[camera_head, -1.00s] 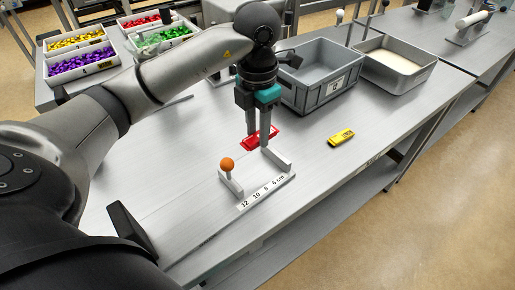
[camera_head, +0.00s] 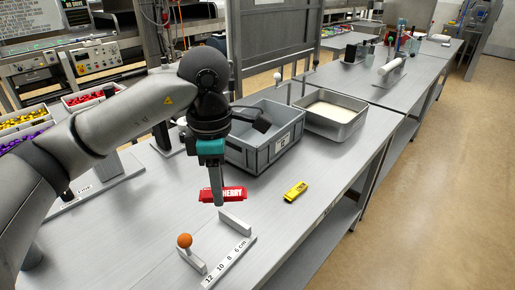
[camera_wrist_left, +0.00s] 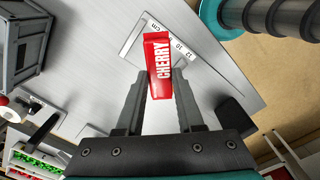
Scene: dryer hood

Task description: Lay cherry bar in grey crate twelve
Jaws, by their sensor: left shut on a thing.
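The red cherry bar (camera_head: 232,194) is held in my left gripper (camera_head: 218,198); its label reads CHERRY. In the left wrist view the bar (camera_wrist_left: 158,62) sits between the two fingers of the gripper (camera_wrist_left: 160,88), which are shut on it. In the head view the bar hangs above the table, in front of the grey crate (camera_head: 252,157). The crate has a white label on its front; its number is too small to read surely. Part of the crate's left side is hidden behind my arm. My right gripper is not in view.
A yellow bar (camera_head: 295,191) lies on the table right of the gripper. A metal tray (camera_head: 341,123) with pale contents stands right of the crate. A measuring stop with an orange knob (camera_head: 184,241) is at the front. Bins of colored sweets (camera_head: 92,97) are at the left.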

